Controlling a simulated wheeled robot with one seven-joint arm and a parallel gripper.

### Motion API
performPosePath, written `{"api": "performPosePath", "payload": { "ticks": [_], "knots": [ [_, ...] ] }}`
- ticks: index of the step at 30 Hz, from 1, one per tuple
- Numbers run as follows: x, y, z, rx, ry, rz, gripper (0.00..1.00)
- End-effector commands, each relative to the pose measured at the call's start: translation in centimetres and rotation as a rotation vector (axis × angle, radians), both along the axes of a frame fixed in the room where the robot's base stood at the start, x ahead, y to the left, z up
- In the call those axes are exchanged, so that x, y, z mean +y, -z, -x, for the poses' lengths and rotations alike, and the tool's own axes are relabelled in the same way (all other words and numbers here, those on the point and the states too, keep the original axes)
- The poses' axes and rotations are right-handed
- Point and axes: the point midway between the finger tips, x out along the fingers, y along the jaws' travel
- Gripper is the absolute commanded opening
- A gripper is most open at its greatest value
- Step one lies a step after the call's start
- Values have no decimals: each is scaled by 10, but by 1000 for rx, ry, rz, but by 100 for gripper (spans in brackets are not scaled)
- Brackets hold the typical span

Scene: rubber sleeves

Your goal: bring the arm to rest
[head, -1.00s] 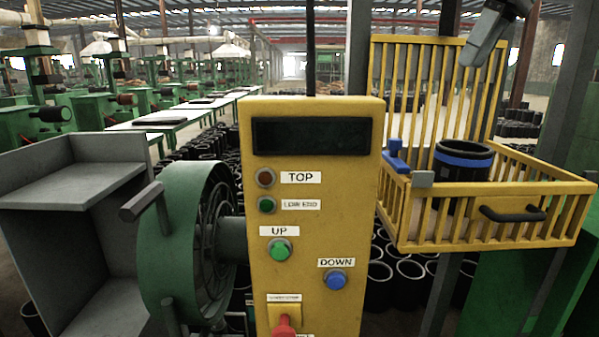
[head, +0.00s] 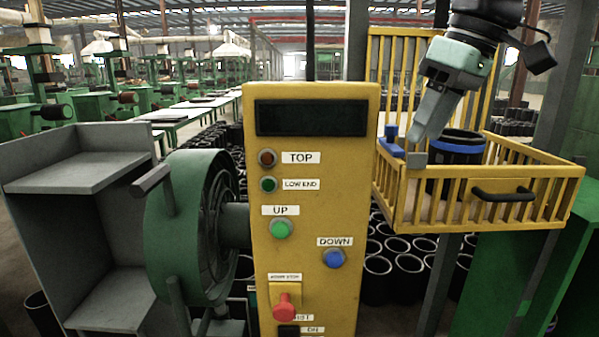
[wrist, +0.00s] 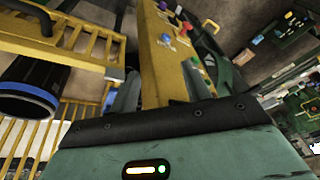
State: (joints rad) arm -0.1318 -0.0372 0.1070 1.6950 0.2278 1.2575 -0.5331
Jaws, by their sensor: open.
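My gripper (head: 428,118) hangs at the upper right of the head view, over the left part of the yellow barred basket (head: 560,182). It points down and to the left. In the wrist view its two fingers (wrist: 155,90) stand apart with nothing between them. A black sleeve with a blue band (head: 458,142) stands upright in the basket, partly hidden behind my gripper. It also shows at the left of the wrist view (wrist: 30,88).
A yellow control panel (head: 312,205) with buttons and a red stop knob stands in the middle. A green round fan-like machine part (head: 200,225) and grey shelves (head: 75,170) are to its left. Many black sleeves (head: 390,262) stand on the floor behind.

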Motion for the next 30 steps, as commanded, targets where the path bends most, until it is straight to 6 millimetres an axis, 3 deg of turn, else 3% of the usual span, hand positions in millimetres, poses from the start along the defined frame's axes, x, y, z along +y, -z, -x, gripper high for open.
{"api": "performPosePath", "payload": {
  "ticks": [1, 5, 9, 15, 18, 21, 30],
  "knots": [
    [10, 24, 9, 20, -2, 7, 48],
    [36, 87, 39, 72, 11, 31, 48],
    [58, 171, 92, 126, 24, 80, 48],
    [58, 267, 172, 170, 37, 157, 48],
    [51, 295, 199, 178, 41, 184, 48],
    [45, 310, 214, 181, 43, 200, 48],
    [42, 314, 219, 182, 45, 205, 48]
  ]
}}
